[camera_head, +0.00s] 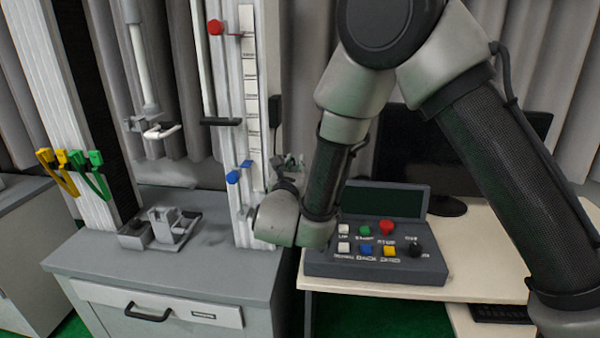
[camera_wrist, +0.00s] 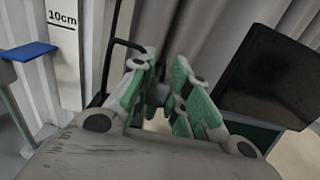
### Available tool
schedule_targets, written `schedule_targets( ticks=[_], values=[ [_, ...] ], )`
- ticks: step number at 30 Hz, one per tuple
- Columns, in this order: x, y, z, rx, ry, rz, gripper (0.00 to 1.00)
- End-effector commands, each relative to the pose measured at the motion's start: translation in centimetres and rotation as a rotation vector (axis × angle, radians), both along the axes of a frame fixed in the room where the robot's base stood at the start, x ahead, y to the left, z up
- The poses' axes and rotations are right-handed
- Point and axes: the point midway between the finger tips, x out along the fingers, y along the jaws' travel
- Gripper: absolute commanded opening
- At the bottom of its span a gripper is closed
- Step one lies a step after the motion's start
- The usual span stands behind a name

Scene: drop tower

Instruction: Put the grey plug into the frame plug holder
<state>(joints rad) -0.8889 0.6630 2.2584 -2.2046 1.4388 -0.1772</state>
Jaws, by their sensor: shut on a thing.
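My gripper (camera_wrist: 157,100) is shut on a small grey piece, which looks like the grey plug (camera_wrist: 157,92), between its green-padded fingers in the wrist view. The fingers hide most of the plug. A black cable or bar runs close behind the left finger. In the head view my gripper (camera_head: 288,163) is partly hidden behind my wrist, just right of the white scaled column (camera_head: 243,130). I cannot pick out the frame plug holder with certainty.
A control box (camera_head: 375,262) with coloured buttons stands on the desk right of my wrist, with a dark monitor (camera_head: 450,160) behind. The column carries a blue clamp (camera_head: 236,176) and a red knob (camera_head: 215,27). A grey metal bracket (camera_head: 160,228) sits on the cabinet (camera_head: 190,265).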

Motion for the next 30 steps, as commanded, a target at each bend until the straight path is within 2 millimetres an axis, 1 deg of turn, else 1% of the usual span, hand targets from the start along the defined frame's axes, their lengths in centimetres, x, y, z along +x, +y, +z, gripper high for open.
schedule_targets(
  ticks=[6, 26, 30],
  values=[
    [-0.3, 1.1, 1.4, 0.003, -0.002, 0.0, 0.04],
    [-1.2, 4.4, 5.1, 0.002, -0.001, 0.001, 0.04],
    [-1.1, 4.4, 4.0, -0.001, 0.0, 0.0, 0.04]
  ],
)
